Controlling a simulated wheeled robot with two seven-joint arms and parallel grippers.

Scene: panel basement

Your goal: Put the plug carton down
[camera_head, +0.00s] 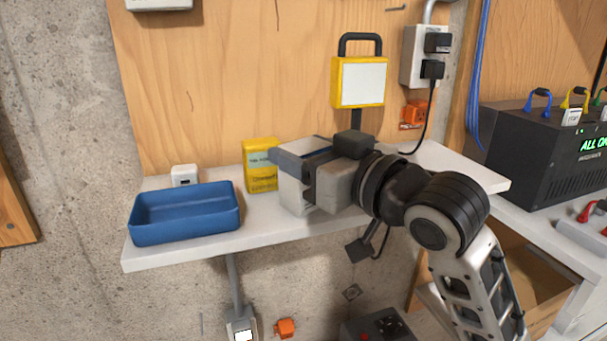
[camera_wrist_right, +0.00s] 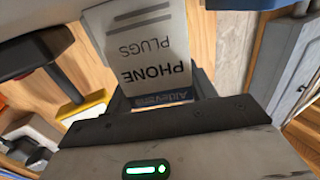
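The plug carton (camera_head: 293,193) is a pale box with a blue part, at the middle of the white shelf (camera_head: 190,252). In the right wrist view the carton (camera_wrist_right: 148,40) shows the words PHONE PLUGS and a blue band, between the two fingers. My right gripper (camera_head: 296,161) reaches in from the right and is shut on the carton from its sides. The carton's lower edge is at the shelf's level; I cannot tell whether it touches. The fingers also show in the wrist view (camera_wrist_right: 160,92). My left gripper is not in view.
A yellow box (camera_head: 262,180) stands just left of the carton. A blue tray (camera_head: 184,228) and a small white device (camera_head: 184,175) are farther left. A yellow-framed lamp (camera_head: 360,83) and a socket with a cable (camera_head: 418,60) are behind. A black battery box (camera_head: 540,150) is at the right.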

